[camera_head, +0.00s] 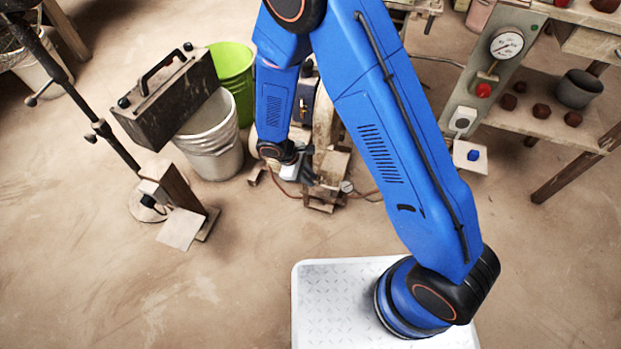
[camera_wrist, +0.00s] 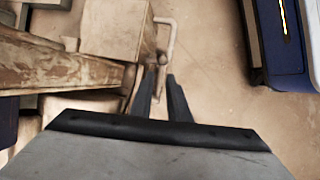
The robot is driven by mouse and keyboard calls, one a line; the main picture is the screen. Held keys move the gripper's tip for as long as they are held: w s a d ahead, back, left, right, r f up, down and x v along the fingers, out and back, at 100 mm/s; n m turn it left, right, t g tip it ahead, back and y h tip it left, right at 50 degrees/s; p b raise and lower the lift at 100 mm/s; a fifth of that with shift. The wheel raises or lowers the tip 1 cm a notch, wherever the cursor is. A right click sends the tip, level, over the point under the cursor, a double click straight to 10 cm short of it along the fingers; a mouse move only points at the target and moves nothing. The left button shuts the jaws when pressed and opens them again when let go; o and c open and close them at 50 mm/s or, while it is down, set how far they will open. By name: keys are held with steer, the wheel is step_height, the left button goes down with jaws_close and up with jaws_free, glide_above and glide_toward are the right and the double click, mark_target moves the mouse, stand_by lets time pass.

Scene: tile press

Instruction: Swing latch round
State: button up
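In the wrist view, the two dark fingers of my gripper (camera_wrist: 162,76) stand apart with a gap between them. A thin bent metal rod, which looks like the latch (camera_wrist: 170,36), lies just beyond the fingertips beside a worn wooden block (camera_wrist: 115,28). Its lower end reaches toward the gap between the fingers; I cannot tell if they touch it. The latch cannot be made out there.
Left of the press are a white bucket (camera_head: 212,150), a green bucket (camera_head: 233,70), a dark case (camera_head: 172,98) and a stand (camera_head: 110,140). A shelf with a gauge (camera_head: 507,43) and pots is at right. Floor in front is open, with a white plate (camera_head: 330,300) under my arm.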

steer(key=shift+d+f, duration=0.15)
steer(key=shift+f, duration=0.2)
steer(key=shift+c, duration=0.2)
jaws_close()
stand_by(1.1)
